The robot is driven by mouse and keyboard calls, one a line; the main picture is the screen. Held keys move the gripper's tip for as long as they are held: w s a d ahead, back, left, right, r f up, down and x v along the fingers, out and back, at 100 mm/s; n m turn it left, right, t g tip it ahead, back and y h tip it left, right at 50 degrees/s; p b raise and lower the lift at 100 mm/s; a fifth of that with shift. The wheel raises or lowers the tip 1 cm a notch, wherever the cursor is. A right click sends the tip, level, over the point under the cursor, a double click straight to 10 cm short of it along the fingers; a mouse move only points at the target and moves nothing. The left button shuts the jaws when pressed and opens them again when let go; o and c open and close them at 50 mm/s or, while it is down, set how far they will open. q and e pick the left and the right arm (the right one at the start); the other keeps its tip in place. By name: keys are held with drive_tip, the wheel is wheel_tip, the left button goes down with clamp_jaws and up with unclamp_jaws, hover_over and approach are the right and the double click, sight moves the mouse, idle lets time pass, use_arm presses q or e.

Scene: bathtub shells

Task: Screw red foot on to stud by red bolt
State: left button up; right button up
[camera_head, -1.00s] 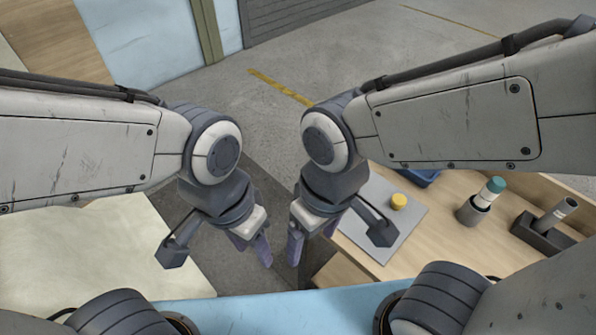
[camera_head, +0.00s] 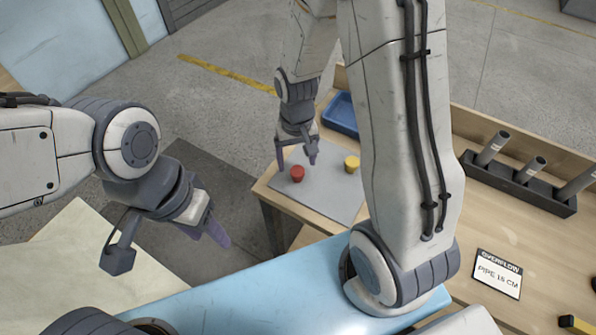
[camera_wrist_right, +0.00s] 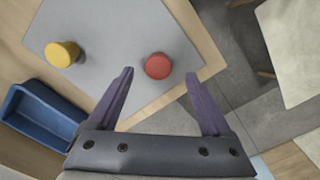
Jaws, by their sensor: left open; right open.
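The red foot (camera_head: 297,173) stands on a grey mat (camera_head: 330,198) at the near left part of the workbench. My right gripper (camera_head: 296,160) is open and empty above the mat, close to the red foot in the head view. In the right wrist view the red foot (camera_wrist_right: 158,66) lies ahead of the gap between the open fingers (camera_wrist_right: 158,100). My left gripper (camera_head: 212,236) is open and empty at the left, over the floor. No stud or red bolt can be made out in these frames.
A yellow foot (camera_head: 352,163) stands on the mat to the right of the red one. A blue tray (camera_head: 343,112) lies behind. A dark rack with grey pipes (camera_head: 520,185) and an overflow sign (camera_head: 498,272) are at the right. My right arm hides part of the bench.

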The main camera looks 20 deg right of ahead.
sight(297, 170)
drive_tip(key=shift+w+d+f, duration=0.1)
drive_tip(key=shift+w+f, duration=0.05)
drive_tip(key=shift+f, duration=2.5)
clamp_jaws()
drive_tip(key=shift+r, duration=0.1)
